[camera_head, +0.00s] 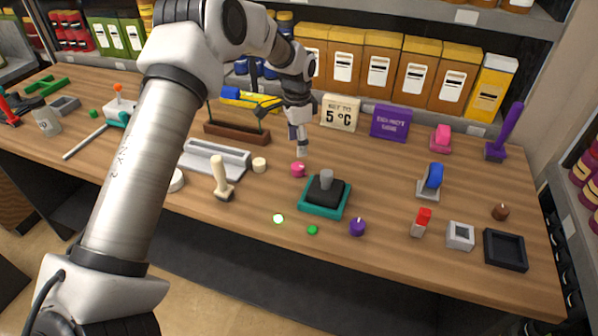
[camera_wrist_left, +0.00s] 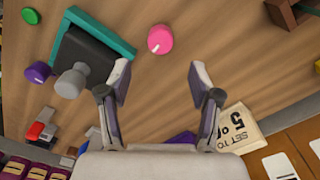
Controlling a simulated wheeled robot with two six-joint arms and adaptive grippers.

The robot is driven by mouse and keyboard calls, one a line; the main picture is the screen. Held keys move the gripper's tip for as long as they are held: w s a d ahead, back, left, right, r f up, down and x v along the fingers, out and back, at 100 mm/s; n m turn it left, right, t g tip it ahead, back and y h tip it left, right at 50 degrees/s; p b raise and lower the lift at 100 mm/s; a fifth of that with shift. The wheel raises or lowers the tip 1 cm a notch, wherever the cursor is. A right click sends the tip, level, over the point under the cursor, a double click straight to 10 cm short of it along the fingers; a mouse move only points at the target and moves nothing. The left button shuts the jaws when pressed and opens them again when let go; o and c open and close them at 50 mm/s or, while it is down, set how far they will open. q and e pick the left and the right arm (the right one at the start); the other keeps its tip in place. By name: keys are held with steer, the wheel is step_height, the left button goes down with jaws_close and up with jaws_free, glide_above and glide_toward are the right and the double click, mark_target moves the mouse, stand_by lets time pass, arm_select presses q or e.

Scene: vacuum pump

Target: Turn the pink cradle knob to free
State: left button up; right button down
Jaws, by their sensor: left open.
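A round pink knob (camera_head: 298,169) sits on the wooden table just left of a teal-based block with a black top and a grey post (camera_head: 325,193). In the left wrist view the pink knob (camera_wrist_left: 160,39) shows from above, with a small pale mark on its face. My left gripper (camera_head: 300,150) is over the table just behind the knob. In the wrist view its two fingers (camera_wrist_left: 159,70) are apart with nothing between them, and the knob lies beyond the tips. A pink object (camera_head: 440,138) stands at the back right. My right gripper is not in view.
A purple knob (camera_head: 357,227) and green button (camera_head: 312,230) lie in front of the teal block. A cream lever (camera_head: 222,180) stands to the left.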

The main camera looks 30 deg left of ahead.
mark_target(298, 166)
arm_select(q)
steer(key=shift+w+f, duration=0.15)
steer(key=shift+f, duration=0.3)
step_height(298, 166, down, 6)
steer(key=shift+f+p, duration=0.25)
steer(key=shift+p, duration=0.9)
steer(key=shift+f, duration=0.3)
steer(key=c, duration=1.1)
